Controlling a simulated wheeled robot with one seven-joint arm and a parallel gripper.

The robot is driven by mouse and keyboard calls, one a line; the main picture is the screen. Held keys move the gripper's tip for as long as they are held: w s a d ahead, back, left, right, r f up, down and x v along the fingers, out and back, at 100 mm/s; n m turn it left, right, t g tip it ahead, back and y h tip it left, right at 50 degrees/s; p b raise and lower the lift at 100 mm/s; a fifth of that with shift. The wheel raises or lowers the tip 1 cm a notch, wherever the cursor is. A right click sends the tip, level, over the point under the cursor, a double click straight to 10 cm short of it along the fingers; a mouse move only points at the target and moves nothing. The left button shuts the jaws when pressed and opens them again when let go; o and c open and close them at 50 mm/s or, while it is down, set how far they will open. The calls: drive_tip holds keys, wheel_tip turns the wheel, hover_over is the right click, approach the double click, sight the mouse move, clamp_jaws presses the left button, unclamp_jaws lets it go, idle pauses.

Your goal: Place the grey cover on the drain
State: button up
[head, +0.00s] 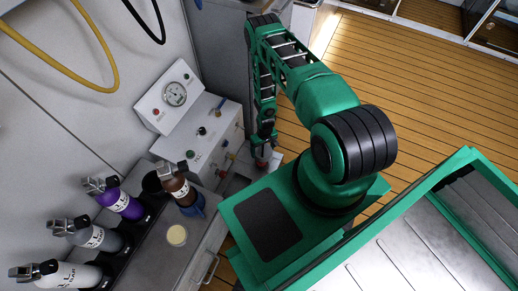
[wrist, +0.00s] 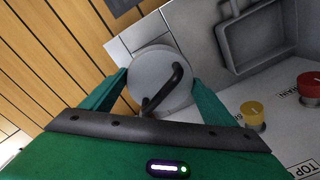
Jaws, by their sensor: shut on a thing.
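The grey cover (wrist: 150,68) is a round disc with a bent black handle, seen in the wrist view. My gripper (wrist: 160,78) has its two green fingers on opposite sides of the disc and is shut on it. In the head view my gripper (head: 262,158) is low beside the panel, small and mostly hidden by the arm, and the cover cannot be made out there. I cannot clearly identify the drain in either view. A grey rectangular recess (wrist: 232,52) lies right of the cover in the wrist view.
A yellow knob (wrist: 252,113) and a red knob (wrist: 309,85) stand on the panel close to my right finger. In the head view a gauge box (head: 170,97) and several bottles, including a purple one (head: 122,203), stand left. Open wooden floor (head: 420,90) lies right.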

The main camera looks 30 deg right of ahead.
drive_tip(key=shift+a+f, duration=0.2)
drive_tip(key=shift+f, duration=3.25)
drive_tip(key=shift+f, duration=0.5)
drive_tip(key=o, duration=1.4)
wheel_tip(320, 180, up, 11)
drive_tip(key=shift+w+d+f, duration=0.1)
drive_tip(key=shift+d+f, duration=0.05)
